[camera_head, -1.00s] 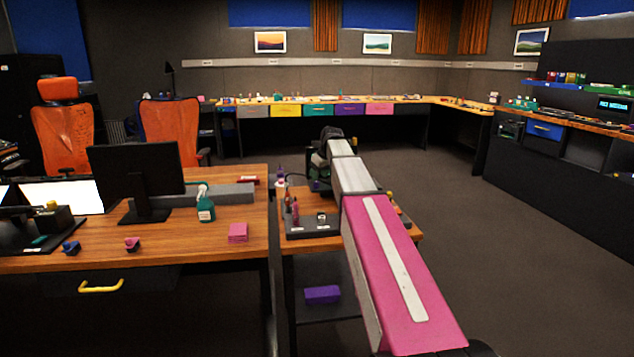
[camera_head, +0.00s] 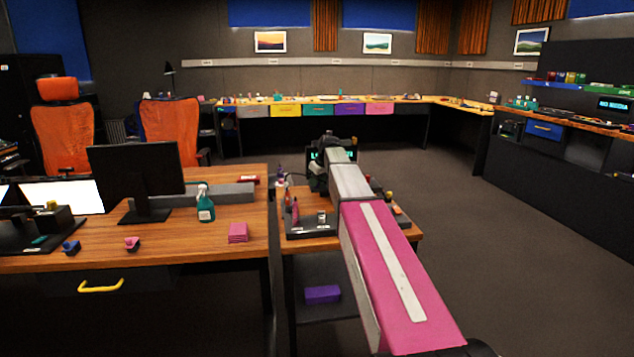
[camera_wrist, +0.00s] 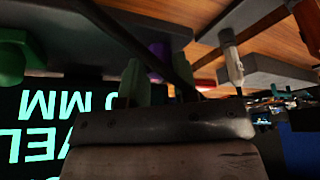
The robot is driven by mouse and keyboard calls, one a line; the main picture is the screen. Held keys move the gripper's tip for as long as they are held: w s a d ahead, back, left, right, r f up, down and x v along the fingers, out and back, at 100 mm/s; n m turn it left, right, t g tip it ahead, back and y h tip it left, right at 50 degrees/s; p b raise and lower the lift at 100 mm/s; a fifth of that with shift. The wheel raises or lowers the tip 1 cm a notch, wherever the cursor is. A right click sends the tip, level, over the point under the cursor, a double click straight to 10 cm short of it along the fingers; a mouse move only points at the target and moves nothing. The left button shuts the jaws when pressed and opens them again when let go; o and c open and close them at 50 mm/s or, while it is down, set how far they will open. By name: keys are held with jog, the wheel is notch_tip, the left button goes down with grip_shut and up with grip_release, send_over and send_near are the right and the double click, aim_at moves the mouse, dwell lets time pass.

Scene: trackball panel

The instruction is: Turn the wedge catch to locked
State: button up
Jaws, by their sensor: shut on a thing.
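In the wrist view my gripper (camera_wrist: 157,78) has two green fingers close about a dark slanting bar (camera_wrist: 168,60), which I take to be the wedge catch. It is shut on that bar. The bar runs from upper left down between the fingers; its mount and any lock marking cannot be made out. A purple part (camera_wrist: 156,48) shows just behind the fingers. In the head view my arm's far end covers the gripper and the catch, over the small wooden side table (camera_head: 310,243).
A dark display with cyan text (camera_wrist: 40,125) is close beside the gripper in the wrist view. A dark tray (camera_head: 310,234) with small items stands on the side table. A desk with a monitor (camera_head: 135,172) is at left. The floor at right is clear.

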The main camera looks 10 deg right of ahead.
jog(key=shift+m, duration=0.4)
jog(key=m+t+h, duration=0.1)
jog(key=m, duration=0.2)
jog(key=shift+a+m+h, duration=0.1)
jog(key=shift+m+h, duration=0.2)
jog(key=shift+m, duration=0.1)
jog(key=m+h, duration=0.1)
jog(key=m, duration=0.3)
jog(key=shift+a+m+h, duration=0.1)
jog(key=shift+m+h, duration=0.2)
jog(key=shift+h, duration=0.1)
jog(key=m, duration=0.2)
jog(key=m+h, duration=0.1)
jog(key=m, duration=0.1)
jog(key=shift+g+h, duration=0.3)
jog(key=shift+g, duration=0.1)
jog(key=shift+w+a+m+g+h, duration=0.1)
jog(key=shift+m+g+h, duration=0.2)
jog(key=shift+m, duration=0.9)
jog(key=shift+m+g+h, duration=0.3)
jog(key=shift+m, duration=0.9)
jog(key=o, duration=0.9)
jog(key=shift+o, duration=0.2)
